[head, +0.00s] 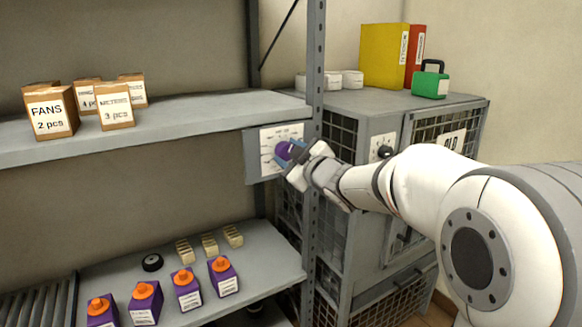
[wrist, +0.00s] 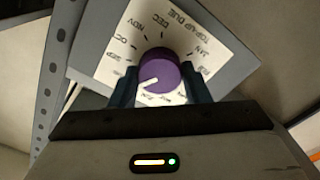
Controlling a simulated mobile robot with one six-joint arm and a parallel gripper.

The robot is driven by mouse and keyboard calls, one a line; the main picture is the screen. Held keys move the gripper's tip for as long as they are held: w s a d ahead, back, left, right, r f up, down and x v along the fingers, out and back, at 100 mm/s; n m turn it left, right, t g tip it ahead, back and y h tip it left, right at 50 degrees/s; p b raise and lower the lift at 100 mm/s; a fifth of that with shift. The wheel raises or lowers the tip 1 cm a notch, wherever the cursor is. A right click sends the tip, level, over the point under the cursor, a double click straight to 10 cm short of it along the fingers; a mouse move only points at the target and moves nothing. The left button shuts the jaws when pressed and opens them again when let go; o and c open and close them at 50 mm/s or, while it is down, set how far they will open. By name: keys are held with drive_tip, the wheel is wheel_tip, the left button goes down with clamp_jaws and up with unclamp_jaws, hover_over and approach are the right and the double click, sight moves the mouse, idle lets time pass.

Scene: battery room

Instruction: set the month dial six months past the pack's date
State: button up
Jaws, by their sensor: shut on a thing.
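The month dial is a purple knob (head: 284,150) on a white month card (head: 268,138), fixed to a grey plate at the shelf's end. My gripper (head: 295,160) is shut on the knob. In the wrist view, its two dark fingers (wrist: 163,88) grip the knob (wrist: 158,70) from both sides. The knob's white mark points left and slightly down, below SEP, toward the left finger, which hides the label there. DEC, NOV, OCT and JAN are readable on the card (wrist: 185,25), headed TOP-UP DUE. Several purple packs (head: 187,292) with orange caps stand below; their labels are too small to read.
Boxes marked FANS (head: 50,112) and others stand on the upper shelf (head: 180,115). Cream blocks (head: 209,245) and a black ring (head: 152,262) lie on the lower shelf. A shelf post (head: 315,70) stands beside my gripper. Right is a mesh cabinet (head: 375,105) with binders and a green case.

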drive_tip(key=n+b, duration=1.6)
drive_tip(key=n, duration=0.8)
drive_tip(key=shift+f+n, duration=0.1)
drive_tip(key=shift+n, duration=0.3)
drive_tip(key=o, duration=1)
drive_tip(key=shift+c, duration=0.2)
drive_tip(key=v, duration=0.7)
drive_tip(key=shift+s+d, duration=0.3)
